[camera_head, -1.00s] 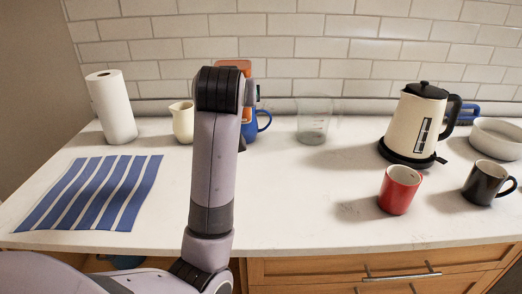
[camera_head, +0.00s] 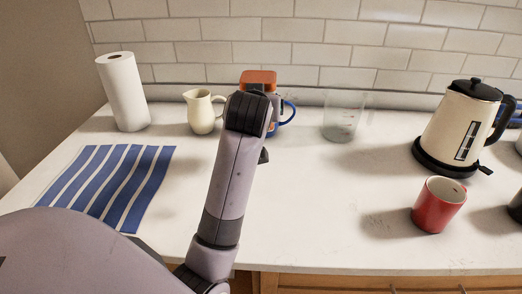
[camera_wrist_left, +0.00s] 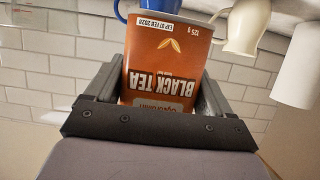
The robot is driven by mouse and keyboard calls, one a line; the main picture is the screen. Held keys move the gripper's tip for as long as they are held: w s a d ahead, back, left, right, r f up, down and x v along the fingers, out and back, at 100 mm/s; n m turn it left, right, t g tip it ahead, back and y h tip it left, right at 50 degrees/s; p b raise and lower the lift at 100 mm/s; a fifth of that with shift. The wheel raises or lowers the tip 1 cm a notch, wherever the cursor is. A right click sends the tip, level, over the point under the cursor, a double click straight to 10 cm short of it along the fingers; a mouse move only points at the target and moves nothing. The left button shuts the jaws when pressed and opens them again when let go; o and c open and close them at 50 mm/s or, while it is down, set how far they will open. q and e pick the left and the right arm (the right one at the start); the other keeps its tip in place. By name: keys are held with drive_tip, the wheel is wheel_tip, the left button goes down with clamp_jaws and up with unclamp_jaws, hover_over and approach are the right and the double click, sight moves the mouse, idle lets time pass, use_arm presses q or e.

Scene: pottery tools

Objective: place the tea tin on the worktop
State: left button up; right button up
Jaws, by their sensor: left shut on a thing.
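The tea tin (camera_wrist_left: 165,58), orange-brown with a "BLACK TEA" label, shows upside down in the left wrist view. My left gripper (camera_wrist_left: 155,90) is shut on it, with a dark finger on each side. In the head view the tin's orange end (camera_head: 258,77) shows above my wrist, which hides most of the tin and the gripper fingers. The tin is at the back of the white worktop (camera_head: 320,205), in front of or beside a blue mug (camera_head: 290,111). I cannot tell whether it touches the worktop. My right gripper is not in view.
A cream jug (camera_head: 201,112) stands left of the tin, a clear beaker (camera_head: 342,118) to the right. A paper roll (camera_head: 124,93), striped cloth (camera_head: 108,187), kettle (camera_head: 458,125) and red mug (camera_head: 437,206) stand or lie farther out. The middle worktop is clear.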

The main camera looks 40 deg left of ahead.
use_arm(q)
wheel_tip(320, 180, down, 12)
drive_tip(key=shift+f+b, duration=0.15)
drive_tip(key=shift+b, duration=0.2)
drive_tip(key=shift+f, duration=0.2)
drive_tip(key=o, duration=1.1)
drive_tip(key=shift+r, duration=0.1)
